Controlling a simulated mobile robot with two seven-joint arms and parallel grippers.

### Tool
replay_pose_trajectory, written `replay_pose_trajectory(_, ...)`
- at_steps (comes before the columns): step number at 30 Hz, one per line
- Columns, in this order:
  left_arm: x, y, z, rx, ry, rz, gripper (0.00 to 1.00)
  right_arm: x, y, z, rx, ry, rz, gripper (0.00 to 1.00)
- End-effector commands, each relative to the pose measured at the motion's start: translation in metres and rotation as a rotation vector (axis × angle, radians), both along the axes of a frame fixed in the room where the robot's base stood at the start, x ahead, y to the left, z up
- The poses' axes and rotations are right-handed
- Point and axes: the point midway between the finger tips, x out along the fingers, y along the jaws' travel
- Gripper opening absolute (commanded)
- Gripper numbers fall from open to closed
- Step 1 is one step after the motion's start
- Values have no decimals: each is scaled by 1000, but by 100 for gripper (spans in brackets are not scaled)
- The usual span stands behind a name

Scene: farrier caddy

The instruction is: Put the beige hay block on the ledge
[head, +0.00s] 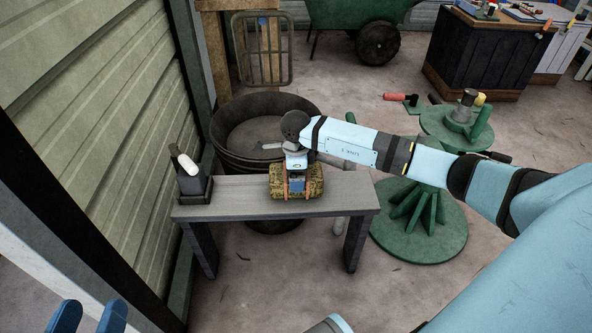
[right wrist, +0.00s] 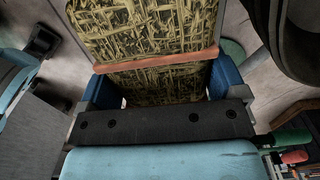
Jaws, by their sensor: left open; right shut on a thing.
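The beige hay block (head: 313,185), straw-textured with orange straps, is at the grey ledge (head: 237,192), right of its middle. I cannot tell whether it rests on the top or is just above it. My right gripper (head: 296,184) reaches down over the block and is shut on it. In the right wrist view the hay block (right wrist: 150,82) sits between the two blue fingers of the right gripper (right wrist: 160,80), with an orange strap across it. My left gripper (head: 90,312) is open and empty at the lower left, away from the ledge.
A dark holder with a white-topped item (head: 193,186) stands on the ledge's left end. A dark round tub (head: 225,135) is behind the ledge. A green round stand (head: 425,235) is to the right. A corrugated wall (head: 110,130) runs along the left.

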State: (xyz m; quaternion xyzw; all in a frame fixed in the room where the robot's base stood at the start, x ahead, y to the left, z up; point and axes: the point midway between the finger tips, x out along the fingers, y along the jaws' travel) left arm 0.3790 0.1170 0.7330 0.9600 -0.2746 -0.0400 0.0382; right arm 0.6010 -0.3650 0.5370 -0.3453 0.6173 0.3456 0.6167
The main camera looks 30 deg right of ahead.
Motion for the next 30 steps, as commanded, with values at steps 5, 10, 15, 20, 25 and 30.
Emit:
replay_pose_trajectory(5,1,1,3,5,-20,-1,64,1,0,-1,0,-1,0,38)
replay_pose_trajectory(10,1,1,1,4,-13,-1,64,1,0,-1,0,-1,0,38)
replay_pose_trajectory(15,0,0,-3,3,-3,0,64,0,0,-2,0,-1,0,38)
replay_pose_trajectory(20,1,0,-6,4,0,0,64,1,0,-4,0,-1,0,38)
replay_pose_trajectory(25,1,0,-7,3,1,1,64,1,0,-7,0,-1,0,38)
replay_pose_trajectory(30,1,0,-8,2,0,1,64,0,0,-10,0,-1,0,38)
